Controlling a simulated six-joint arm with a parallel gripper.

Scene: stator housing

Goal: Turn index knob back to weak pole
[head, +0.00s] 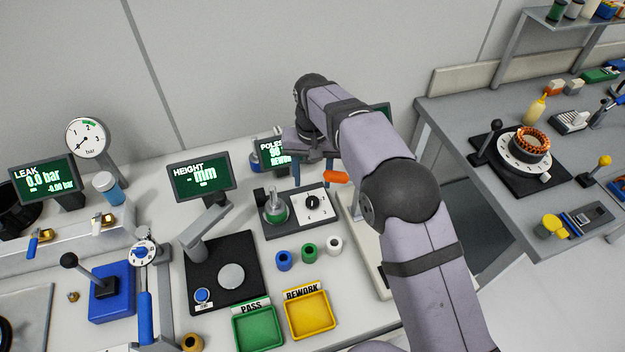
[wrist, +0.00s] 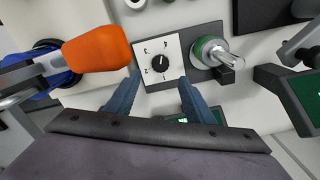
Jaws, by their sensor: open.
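The index knob (head: 312,202) is a small round black knob on a white numbered plate, right of a green-ringed metal spindle (head: 275,208) on the same dark base. In the wrist view the knob (wrist: 160,64) carries a white pointer line, but the number it points at is too small to read surely. My gripper (head: 312,172) is open above and behind the plate in the head view. In the wrist view its two blue-grey fingers (wrist: 158,79) spread on either side of the plate's near edge, with the knob beyond the tips and nothing between them.
A POLES display (head: 270,154) stands behind the base, partly covered by my arm. An orange handle (head: 336,177) is close beside my gripper and looms large in the wrist view. Blue, green and white rings (head: 309,252) lie in front, before the PASS (head: 258,328) and REWORK (head: 310,314) trays.

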